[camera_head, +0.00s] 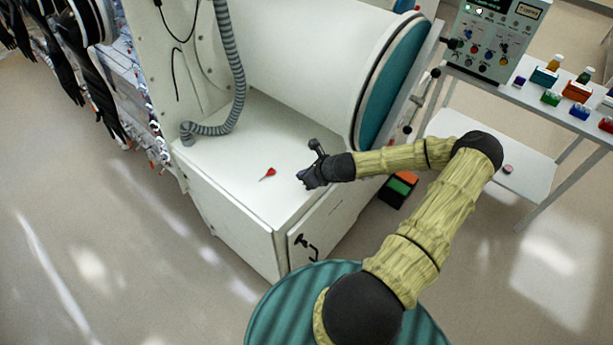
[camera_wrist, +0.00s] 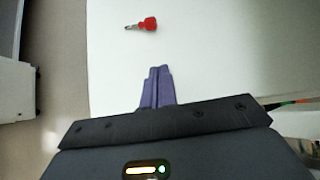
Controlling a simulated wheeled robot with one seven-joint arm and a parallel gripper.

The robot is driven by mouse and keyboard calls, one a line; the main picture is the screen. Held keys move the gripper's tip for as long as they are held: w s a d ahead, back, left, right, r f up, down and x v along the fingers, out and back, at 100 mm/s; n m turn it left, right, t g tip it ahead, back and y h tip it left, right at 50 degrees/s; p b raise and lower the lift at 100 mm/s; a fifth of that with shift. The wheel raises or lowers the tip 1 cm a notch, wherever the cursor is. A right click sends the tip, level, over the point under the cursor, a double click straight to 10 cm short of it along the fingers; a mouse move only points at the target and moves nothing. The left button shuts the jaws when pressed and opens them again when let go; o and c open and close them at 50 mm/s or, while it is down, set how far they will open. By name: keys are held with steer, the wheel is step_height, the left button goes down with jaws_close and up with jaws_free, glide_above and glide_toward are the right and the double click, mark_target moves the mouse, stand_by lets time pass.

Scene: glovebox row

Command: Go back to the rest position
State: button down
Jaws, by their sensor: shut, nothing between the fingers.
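My gripper (camera_head: 305,180) is above the white cabinet top (camera_head: 225,165), near its right side in the head view. In the wrist view the two purple fingers of my gripper (camera_wrist: 157,72) lie side by side, shut and empty. A small red-handled tool (camera_head: 269,173) with a thin pale tip lies on the white top, to the left of the gripper and apart from it. In the wrist view the red-handled tool (camera_wrist: 148,24) lies beyond the fingertips.
A large white cylinder (camera_head: 310,45) with a teal end stands behind the cabinet top. A grey ribbed hose (camera_head: 232,60) hangs at its left. A control box (camera_head: 495,38) and small coloured bins (camera_head: 550,98) stand on a side table at right. The floor at left is clear.

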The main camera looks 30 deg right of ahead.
steer(key=shift+v, duration=0.9)
steer(key=shift+f, duration=0.1)
steer(key=shift+a, duration=0.15)
